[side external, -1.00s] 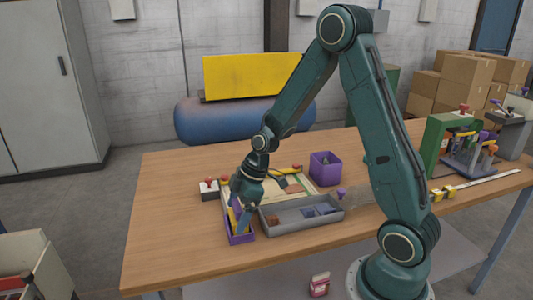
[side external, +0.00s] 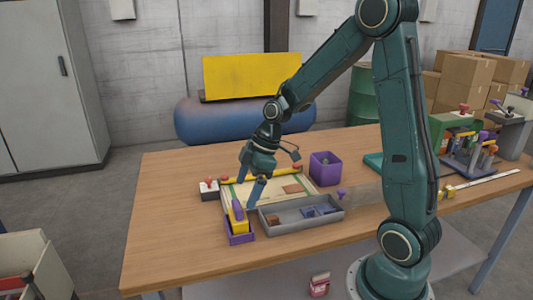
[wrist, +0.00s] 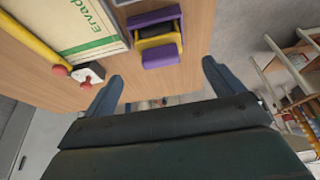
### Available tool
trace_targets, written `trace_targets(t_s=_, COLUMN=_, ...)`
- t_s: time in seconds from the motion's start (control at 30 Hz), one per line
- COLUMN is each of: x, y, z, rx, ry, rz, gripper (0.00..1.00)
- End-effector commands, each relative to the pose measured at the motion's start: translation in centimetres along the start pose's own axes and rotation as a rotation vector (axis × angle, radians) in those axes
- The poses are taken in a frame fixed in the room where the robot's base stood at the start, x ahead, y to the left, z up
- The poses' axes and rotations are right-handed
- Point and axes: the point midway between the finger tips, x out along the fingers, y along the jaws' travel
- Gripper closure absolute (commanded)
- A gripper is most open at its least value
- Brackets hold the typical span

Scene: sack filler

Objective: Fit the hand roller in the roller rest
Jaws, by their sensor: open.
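The hand roller (side external: 239,219), yellow with a purple grip, sits in the purple roller rest (side external: 240,239) near the front left of the table. In the wrist view the roller (wrist: 158,41) shows its yellow frame and a dark middle between the purple ends of the rest (wrist: 161,57). I cannot tell whether it is seated fully. My gripper (side external: 247,190) is open and empty, above and just behind the roller, apart from it. In the wrist view my open fingers (wrist: 162,72) stand wide with nothing between them.
A grey tray (side external: 270,229) with small parts lies right of the rest. Behind is a framed board holding a sack (side external: 240,192), with a white red-knobbed block (side external: 208,191) at its left. A purple bin (side external: 325,169) stands farther back. The table's front left is clear.

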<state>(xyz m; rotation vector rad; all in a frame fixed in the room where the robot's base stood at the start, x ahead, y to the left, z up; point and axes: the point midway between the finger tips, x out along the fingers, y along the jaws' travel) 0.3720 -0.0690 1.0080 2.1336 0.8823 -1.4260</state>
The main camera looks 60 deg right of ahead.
Motion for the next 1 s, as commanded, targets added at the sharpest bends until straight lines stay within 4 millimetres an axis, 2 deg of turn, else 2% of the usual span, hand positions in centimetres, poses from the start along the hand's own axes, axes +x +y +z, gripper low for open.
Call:
trace_targets(t_s=0.2, x=-3.4, y=0.1, z=0.0, rx=0.000, ry=0.002, rz=0.004, gripper=0.07)
trace_targets(t_s=0.4, x=-5.4, y=0.1, z=0.0, rx=0.000, ry=0.002, rz=0.003, gripper=0.07)
trace_targets(t_s=0.77, x=-6.1, y=-0.1, z=-0.1, rx=0.001, ry=-0.001, rz=0.001, gripper=0.07)
trace_targets(t_s=1.0, x=-7.1, y=-1.6, z=-0.7, rx=0.039, ry=-0.017, rz=0.027, gripper=0.07)
